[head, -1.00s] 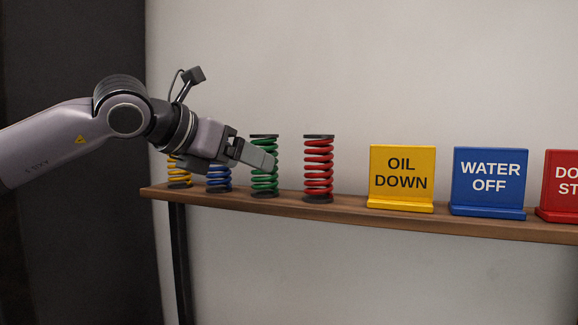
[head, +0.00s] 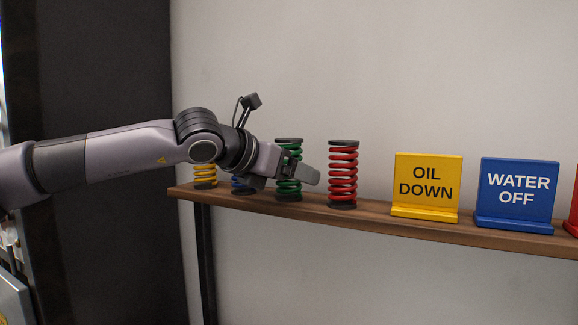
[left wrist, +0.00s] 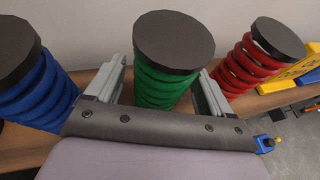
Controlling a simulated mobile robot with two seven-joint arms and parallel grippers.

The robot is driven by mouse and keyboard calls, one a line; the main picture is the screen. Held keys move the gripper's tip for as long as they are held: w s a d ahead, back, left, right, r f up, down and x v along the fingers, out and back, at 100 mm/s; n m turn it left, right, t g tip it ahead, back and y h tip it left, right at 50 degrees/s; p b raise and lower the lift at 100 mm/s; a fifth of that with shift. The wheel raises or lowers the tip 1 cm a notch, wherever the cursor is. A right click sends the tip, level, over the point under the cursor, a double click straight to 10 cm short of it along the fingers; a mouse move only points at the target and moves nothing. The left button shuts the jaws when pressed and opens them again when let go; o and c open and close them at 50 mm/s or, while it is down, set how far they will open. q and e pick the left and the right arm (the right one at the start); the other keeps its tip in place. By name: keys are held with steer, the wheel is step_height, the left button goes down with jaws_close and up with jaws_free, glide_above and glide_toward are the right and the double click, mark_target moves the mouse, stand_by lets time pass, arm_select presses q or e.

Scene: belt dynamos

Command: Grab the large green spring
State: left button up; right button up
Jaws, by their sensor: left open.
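The large green spring (head: 289,155) stands upright on the wooden shelf, with dark end caps. In the head view my left gripper (head: 300,174) is in front of it and hides part of its middle. In the left wrist view the green spring (left wrist: 168,88) stands between the two fingers of my left gripper (left wrist: 163,92), which are apart, one on each side. I cannot tell whether either finger touches the coils. My right gripper is not in view.
On the wooden shelf (head: 380,212), a red spring (head: 343,175) stands just right of the green one. A blue spring (left wrist: 38,95) and a yellow spring (head: 205,174) stand to its left. Yellow (head: 427,186) and blue (head: 516,192) signs stand farther right.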

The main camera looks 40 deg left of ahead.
arm_select(q)
steer(key=c, duration=1.2)
steer(key=shift+c, duration=0.3)
steer(key=shift+r, duration=0.15)
